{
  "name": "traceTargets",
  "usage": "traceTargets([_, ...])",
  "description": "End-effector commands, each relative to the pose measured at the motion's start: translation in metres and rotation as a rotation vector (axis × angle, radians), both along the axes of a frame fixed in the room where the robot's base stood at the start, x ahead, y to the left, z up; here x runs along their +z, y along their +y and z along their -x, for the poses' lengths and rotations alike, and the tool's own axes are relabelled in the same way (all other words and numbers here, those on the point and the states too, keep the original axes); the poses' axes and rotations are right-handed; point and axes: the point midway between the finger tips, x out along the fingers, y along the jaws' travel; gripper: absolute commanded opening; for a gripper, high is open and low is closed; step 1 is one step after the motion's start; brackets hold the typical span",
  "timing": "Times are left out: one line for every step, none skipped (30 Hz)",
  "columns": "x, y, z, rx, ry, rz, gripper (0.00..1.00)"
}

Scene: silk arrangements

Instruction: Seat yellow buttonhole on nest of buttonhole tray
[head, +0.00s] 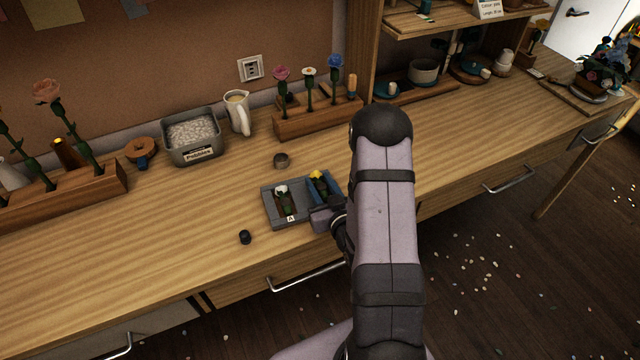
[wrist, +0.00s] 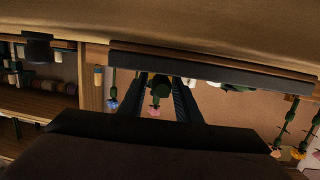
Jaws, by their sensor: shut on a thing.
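The yellow buttonhole (head: 318,175), a yellow bloom with green leaves, is over the right side of the buttonhole tray (head: 269,212) in the head view. My gripper (wrist: 158,84) is shut on it; its dark green part shows between the fingers in the wrist view. Blue surfaces flank it in the head view; I cannot tell fingers from tray there, nor whether the buttonhole touches the tray. A white buttonhole (head: 283,195) lies in the tray's left compartment, above a label "A". My forearm hides the area right of the tray.
A pebble tin (head: 193,150), a white jug (head: 238,112) and a wooden flower block (head: 310,118) stand at the back.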

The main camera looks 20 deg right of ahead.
Motion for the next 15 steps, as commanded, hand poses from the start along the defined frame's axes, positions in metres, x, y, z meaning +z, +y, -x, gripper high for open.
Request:
traceTargets([0.0002,0.0000,0.0000,0.000,-0.001,0.000,0.09])
traceTargets([0.0002,0.0000,0.0000,0.000,-0.001,0.000,0.09])
traceTargets([0.0003,0.0000,-0.0001,0.000,-0.001,0.000,0.09])
traceTargets([0.0002,0.0000,0.0000,0.000,-0.001,0.000,0.09])
traceTargets([0.0002,0.0000,0.0000,0.000,-0.001,0.000,0.09])
traceTargets([0.0001,0.0000,-0.0001,0.000,-0.001,0.000,0.09])
traceTargets([0.0000,0.0000,-0.0001,0.000,-0.001,0.000,0.09])
traceTargets([-0.0002,-0.0001,-0.0001,0.000,-0.001,0.000,0.09])
traceTargets([-0.0006,-0.0001,-0.0001,0.000,-0.001,0.000,0.09])
traceTargets([-0.0009,0.0000,-0.0001,0.000,-0.001,0.000,0.09])
traceTargets([-0.0012,0.0000,-0.0001,0.000,-0.001,0.000,0.09])
traceTargets([-0.0019,0.0000,-0.0002,0.000,-0.001,0.000,0.09])
traceTargets([-0.0024,0.0000,-0.0001,0.000,-0.001,0.000,0.09])
traceTargets([-0.0029,-0.0001,-0.0001,0.000,-0.001,0.000,0.09])
traceTargets([-0.0036,0.0000,-0.0001,0.000,-0.001,0.000,0.09])
